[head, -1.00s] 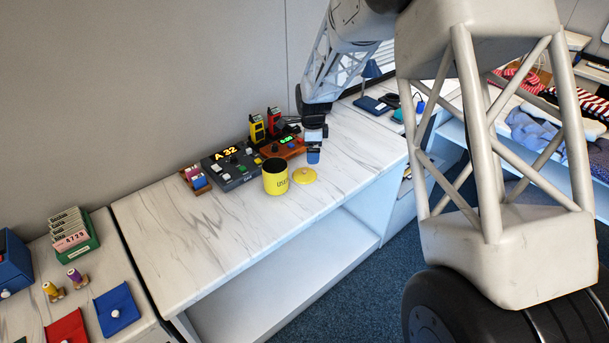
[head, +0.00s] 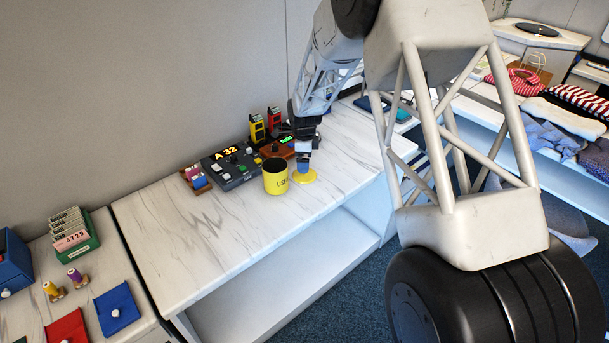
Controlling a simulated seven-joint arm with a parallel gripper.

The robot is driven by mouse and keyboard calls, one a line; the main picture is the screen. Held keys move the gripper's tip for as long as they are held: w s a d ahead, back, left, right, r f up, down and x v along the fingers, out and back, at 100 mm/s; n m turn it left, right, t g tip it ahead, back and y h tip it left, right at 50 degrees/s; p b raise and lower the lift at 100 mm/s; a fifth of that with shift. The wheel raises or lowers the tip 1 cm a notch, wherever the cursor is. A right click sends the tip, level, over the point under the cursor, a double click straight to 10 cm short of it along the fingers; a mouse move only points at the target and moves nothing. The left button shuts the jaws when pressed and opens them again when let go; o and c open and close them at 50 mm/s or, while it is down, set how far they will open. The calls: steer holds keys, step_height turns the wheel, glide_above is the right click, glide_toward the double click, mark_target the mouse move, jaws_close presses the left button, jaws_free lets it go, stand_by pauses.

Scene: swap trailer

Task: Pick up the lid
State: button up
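The yellow lid (head: 305,177) lies flat on the white marbled counter, just right of the yellow canister (head: 275,178). The canister stands upright with its dark open top showing and black lettering on its side. My gripper (head: 304,163) points down directly over the lid, with its blue-grey fingertips at or just above the lid's middle. The tips hide the lid's centre, so I cannot tell whether they touch it or how far apart they are.
A dark control box with an "A 32" display (head: 230,165) stands behind the canister. Yellow (head: 257,129) and red (head: 274,121) handheld devices stand behind my gripper. A small brown card holder (head: 195,180) is at left. The counter's front left (head: 200,235) is clear.

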mark_target(309, 177)
steer(key=shift+f, duration=0.45)
steer(key=shift+w+f, duration=0.2)
steer(key=shift+f, duration=2.4)
steer(key=shift+c, duration=0.5)
steer(key=shift+f, duration=0.1)
steer(key=c, duration=0.9)
